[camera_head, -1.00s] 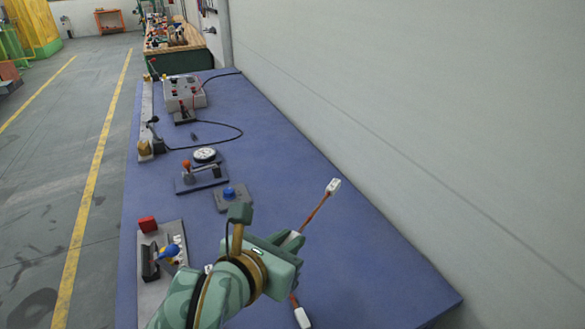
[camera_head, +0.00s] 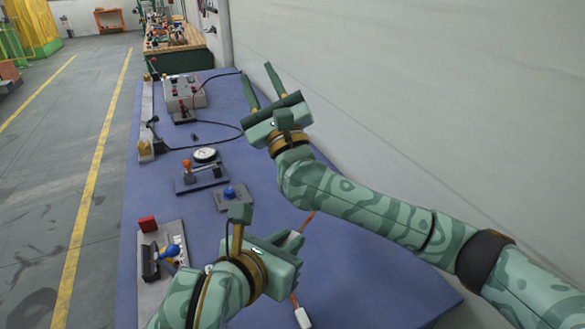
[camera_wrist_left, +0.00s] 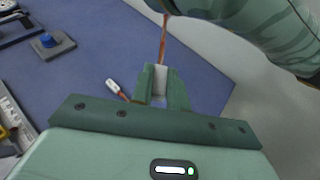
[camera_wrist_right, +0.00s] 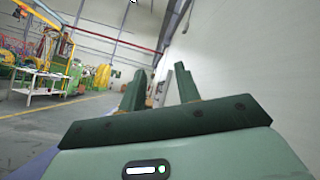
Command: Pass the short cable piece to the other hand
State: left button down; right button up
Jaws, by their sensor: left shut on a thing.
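The short cable piece (camera_head: 309,221) is orange-brown with white ends. My left gripper (camera_head: 296,241) is shut on its middle part, above the blue table. One white end hangs below the gripper; the upper end is hidden behind my right arm. In the left wrist view the cable (camera_wrist_left: 163,42) rises from between the left fingers (camera_wrist_left: 160,80), and a white end shows to their left. My right gripper (camera_head: 260,82) is open and empty, farther out and to the upper left of the cable. Its parted fingers (camera_wrist_right: 158,85) show in the right wrist view.
The blue table (camera_head: 370,285) carries a dial gauge (camera_head: 205,155), a block with a blue knob (camera_head: 230,194), a grey box (camera_head: 185,92) and a fixture with a blue handle (camera_head: 168,251). A pale wall (camera_head: 430,100) stands close along the right.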

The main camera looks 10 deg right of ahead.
jog(key=s+a+n+g+y, duration=0.4)
jog(key=a+n+g+y, duration=0.35)
jog(key=n, duration=0.55)
jog(key=s+a+n+g+y, duration=0.35)
jog(key=a+n+g, duration=0.55)
jog(key=n, duration=0.4)
jog(key=n+g+h, duration=0.4)
jog(key=n+h, duration=1.8)
jog(key=n, duration=0.6)
send_near(314, 213)
jog(key=a+x, duration=0.1)
jog(key=x, duration=0.6)
jog(key=shift+w+f, duration=0.35)
jog(key=shift+f, duration=0.1)
